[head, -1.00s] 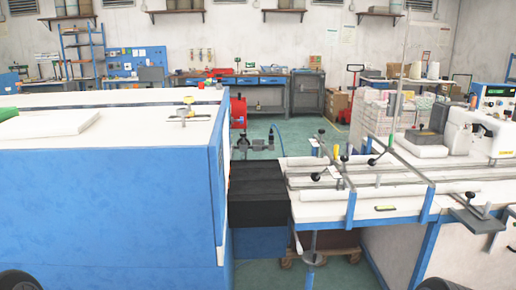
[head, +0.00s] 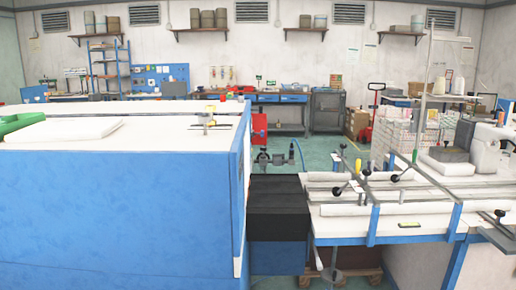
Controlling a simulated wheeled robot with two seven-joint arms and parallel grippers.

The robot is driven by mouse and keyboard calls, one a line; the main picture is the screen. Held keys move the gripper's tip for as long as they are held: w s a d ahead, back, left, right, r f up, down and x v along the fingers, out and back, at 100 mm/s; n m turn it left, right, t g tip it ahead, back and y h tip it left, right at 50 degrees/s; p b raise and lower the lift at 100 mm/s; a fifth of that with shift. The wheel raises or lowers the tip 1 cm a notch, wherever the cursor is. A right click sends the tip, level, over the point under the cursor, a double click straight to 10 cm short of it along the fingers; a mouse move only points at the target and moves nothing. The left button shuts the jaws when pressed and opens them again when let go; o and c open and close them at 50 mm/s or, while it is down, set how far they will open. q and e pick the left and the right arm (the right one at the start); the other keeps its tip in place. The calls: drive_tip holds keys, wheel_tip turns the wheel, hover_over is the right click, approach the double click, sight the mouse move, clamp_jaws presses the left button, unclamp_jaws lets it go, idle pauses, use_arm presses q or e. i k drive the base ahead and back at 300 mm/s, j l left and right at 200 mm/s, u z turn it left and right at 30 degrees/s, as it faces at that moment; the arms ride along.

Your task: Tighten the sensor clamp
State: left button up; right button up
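Several clamps with black ball knobs sit on metal rails over the white table at the right. One black knob (head: 338,191) is near its front left corner, another knob (head: 366,172) is just behind it, and a third knob (head: 395,178) is farther right. A small metal fitting with a yellow part (head: 209,120) stands on the white top of the large blue bench at the left. I cannot tell which of these is the sensor clamp, or whether any is tight. Neither of my grippers is in view.
The large blue bench (head: 115,215) fills the left foreground. A black stepped block (head: 278,192) fills the gap between it and the right table (head: 385,228). Green floor shows behind.

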sight(204, 120)
drive_tip(key=i+l, duration=0.15)
drive_tip(key=l, duration=0.2)
drive_tip(key=i+l, duration=0.1)
drive_tip(key=l, duration=0.25)
drive_tip(key=i+l, duration=0.15)
drive_tip(key=l, duration=0.2)
drive_tip(key=i+l, duration=0.1)
drive_tip(key=l, duration=0.25)
drive_tip(key=i+l, duration=0.15)
drive_tip(key=l, duration=0.2)
drive_tip(key=i+l, duration=0.1)
drive_tip(key=l, duration=0.25)
drive_tip(key=j+u, duration=0.05)
